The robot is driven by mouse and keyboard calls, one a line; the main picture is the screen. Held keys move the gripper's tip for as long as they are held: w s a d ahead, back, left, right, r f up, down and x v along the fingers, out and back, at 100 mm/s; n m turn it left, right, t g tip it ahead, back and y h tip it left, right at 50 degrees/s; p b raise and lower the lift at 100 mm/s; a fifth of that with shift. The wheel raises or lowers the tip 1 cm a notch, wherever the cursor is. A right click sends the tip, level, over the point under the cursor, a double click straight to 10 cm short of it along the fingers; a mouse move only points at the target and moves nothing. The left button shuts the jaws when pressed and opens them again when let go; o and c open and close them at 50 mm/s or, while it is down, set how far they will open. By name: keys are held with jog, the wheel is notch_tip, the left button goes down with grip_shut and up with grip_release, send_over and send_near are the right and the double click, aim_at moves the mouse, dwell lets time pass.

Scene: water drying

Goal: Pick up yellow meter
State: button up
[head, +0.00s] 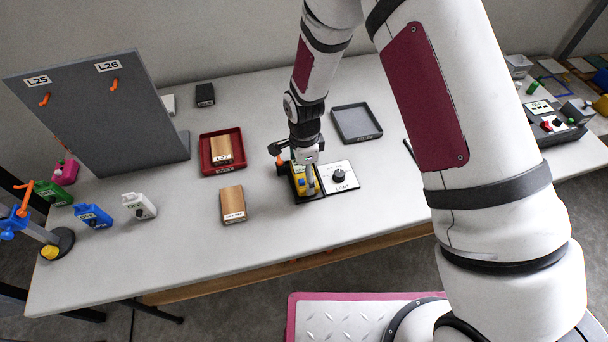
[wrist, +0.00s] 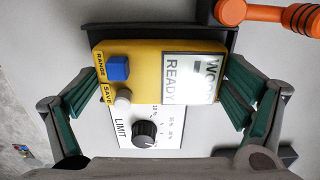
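The yellow meter (wrist: 145,75) has a white screen reading READY, a blue RANGE button and a pale SAVE button. It sits by a dark holder (wrist: 175,34) in the wrist view. In the head view the meter (head: 302,184) is partly hidden by my gripper (head: 309,180), which points down over it. In the wrist view my gripper's (wrist: 163,92) green-padded fingers stand on the meter's left and right sides, set wide and very close to its edges. I cannot tell whether the pads press on it.
A white LIMIT panel with a black knob (wrist: 144,134) adjoins the meter. An orange handle (wrist: 268,14) is near the holder. A red tray (head: 208,166) with a wooden block, another block (head: 232,205) and a grey tray (head: 357,123) stand around.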

jog(key=c, duration=0.4)
jog(key=shift+o, duration=0.2)
jog(key=shift+r, duration=0.1)
jog(key=shift+r, duration=0.55)
notch_tip(320, 180, up, 2)
jog(key=shift+r, duration=0.15)
jog(key=s+d, duration=0.1)
jog(key=s, duration=0.4)
jog(key=s+d+r, duration=0.1)
jog(key=s, duration=0.4)
jog(key=s+d, duration=0.1)
jog(key=s, duration=0.4)
jog(key=shift+s+d+r, duration=0.1)
jog(key=shift+s+r, duration=0.05)
jog(key=d+b, duration=0.1)
jog(key=b, duration=0.3)
